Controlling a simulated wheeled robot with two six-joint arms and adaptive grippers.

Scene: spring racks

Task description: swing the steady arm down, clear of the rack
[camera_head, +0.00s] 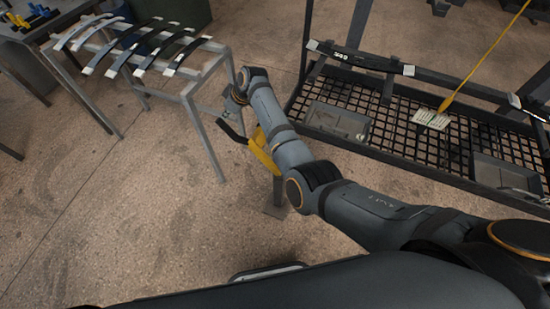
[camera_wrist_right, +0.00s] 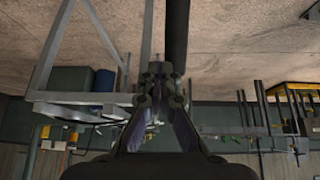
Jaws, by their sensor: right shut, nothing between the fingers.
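My right gripper (camera_head: 234,103) is shut and empty. Its shut fingers show in the right wrist view (camera_wrist_right: 162,75). A yellow bar (camera_head: 262,153) with a black end (camera_head: 231,131), which looks like the steady arm, shows just below it in the head view. My forearm partly hides this bar and its mount, so I cannot tell its full tilt. The grey rack (camera_head: 213,141) with several curved leaf springs stands at upper left. A dark bar (camera_wrist_right: 176,38) runs down to near the fingertips in the wrist view; contact is unclear. My left gripper is not in view.
A mesh-shelf rack (camera_head: 365,145) at right carries a dark curved spring (camera_head: 360,60), grey bins (camera_head: 338,120) and a paper card (camera_head: 431,119). A yellow cord (camera_head: 482,55) hangs over it. The floor (camera_head: 110,230) at lower left is clear.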

